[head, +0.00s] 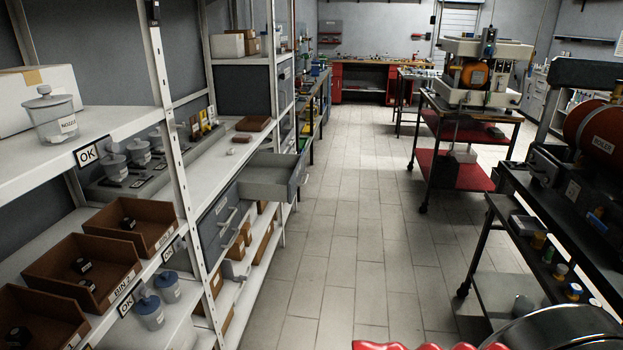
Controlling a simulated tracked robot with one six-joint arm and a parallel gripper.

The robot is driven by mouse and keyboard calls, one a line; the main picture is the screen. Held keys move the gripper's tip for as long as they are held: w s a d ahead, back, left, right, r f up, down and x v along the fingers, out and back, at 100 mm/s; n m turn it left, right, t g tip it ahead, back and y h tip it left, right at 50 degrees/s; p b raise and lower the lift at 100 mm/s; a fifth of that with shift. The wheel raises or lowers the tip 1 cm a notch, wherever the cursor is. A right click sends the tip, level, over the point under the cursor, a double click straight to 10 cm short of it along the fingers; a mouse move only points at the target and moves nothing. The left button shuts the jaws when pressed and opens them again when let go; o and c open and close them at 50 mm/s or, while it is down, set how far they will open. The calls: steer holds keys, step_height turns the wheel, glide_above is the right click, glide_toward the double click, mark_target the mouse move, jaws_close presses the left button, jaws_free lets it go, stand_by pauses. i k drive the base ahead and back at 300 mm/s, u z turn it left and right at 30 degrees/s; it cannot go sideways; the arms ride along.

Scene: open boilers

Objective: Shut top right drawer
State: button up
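A grey drawer (273,182) is pulled out into the aisle from the shelving on the left in the head view. It is the right-hand, upper one of the drawers that I can see, and its inside looks empty. Its front panel (297,182) faces the aisle. Nearer to me, a grey drawer front with pale handles (226,220) sits in line with the shelf, looking shut. The space below the open drawer is partly hidden. I cannot make out my gripper in this view, and nothing is touching the open drawer.
The tiled aisle floor (345,240) is clear. Brown bins (85,270) and lidded jars stand on the left shelves. A dark bench with a red boiler (597,128) lines the right. A red-shelved trolley (455,170) stands farther back, with a red workbench (363,82) at the far wall.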

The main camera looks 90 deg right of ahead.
mark_target(273, 177)
steer(key=z, duration=0.05)
steer(key=k, duration=1.6)
steer(key=z, duration=2.3)
steer(key=i, duration=0.15)
steer(key=u, duration=0.05)
